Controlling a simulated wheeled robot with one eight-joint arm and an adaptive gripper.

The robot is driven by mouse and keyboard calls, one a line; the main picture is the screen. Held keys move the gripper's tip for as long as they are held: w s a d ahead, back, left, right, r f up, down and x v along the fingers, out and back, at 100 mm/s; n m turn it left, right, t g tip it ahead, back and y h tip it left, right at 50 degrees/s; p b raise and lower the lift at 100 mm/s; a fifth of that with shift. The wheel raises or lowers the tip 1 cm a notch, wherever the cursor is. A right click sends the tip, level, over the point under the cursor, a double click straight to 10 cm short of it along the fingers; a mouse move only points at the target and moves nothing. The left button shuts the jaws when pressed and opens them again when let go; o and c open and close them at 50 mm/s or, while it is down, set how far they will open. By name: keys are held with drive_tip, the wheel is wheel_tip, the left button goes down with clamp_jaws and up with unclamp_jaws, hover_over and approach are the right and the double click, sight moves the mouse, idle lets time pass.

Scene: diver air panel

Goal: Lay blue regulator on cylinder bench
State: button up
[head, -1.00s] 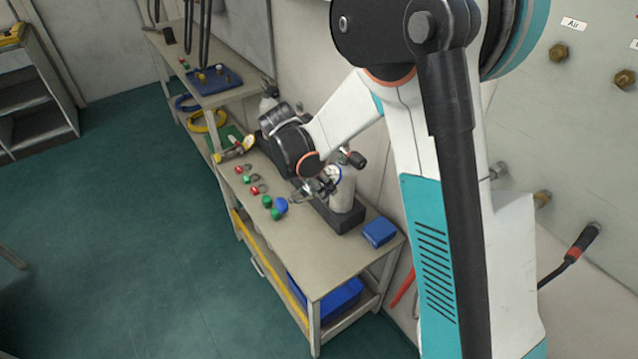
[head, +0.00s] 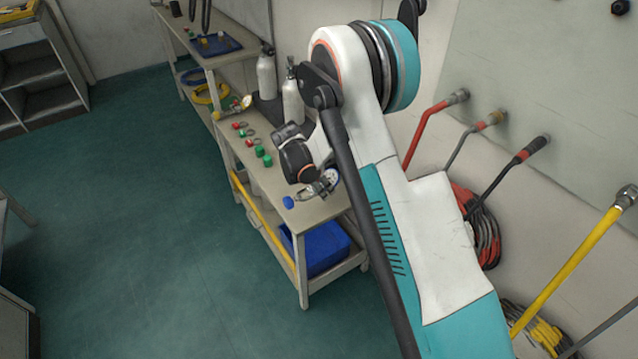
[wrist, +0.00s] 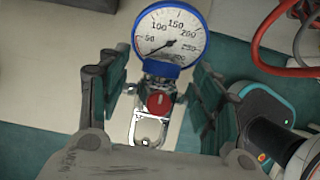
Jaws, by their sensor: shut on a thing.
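The blue regulator shows in the wrist view as a round white gauge with a blue rim (wrist: 172,36) and a metal body with a red centre below it. My gripper (wrist: 160,78) is shut on its body, one finger on each side. In the head view my gripper (head: 318,188) holds the regulator over the near end of the cylinder bench (head: 306,211); a blue knob (head: 288,202) sticks out to the left. I cannot tell how large the gap to the bench top is. Part of the bench is hidden behind my arm.
Small red parts (head: 236,125) and green parts (head: 259,151) lie on the bench. White cylinders (head: 292,104) stand at its wall side. A yellow-rimmed gauge (head: 246,101) lies farther back. A blue bin (head: 325,250) is on the lower shelf. Hoses (head: 432,132) hang from the panel at right.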

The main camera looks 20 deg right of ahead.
drive_tip(key=shift+f+b, duration=0.4)
drive_tip(key=shift+f, duration=0.45)
drive_tip(key=shift+f+b, duration=0.4)
drive_tip(key=shift+f, duration=1.6)
idle(1.4)
drive_tip(key=o, duration=1.6)
drive_tip(key=v, duration=1.2)
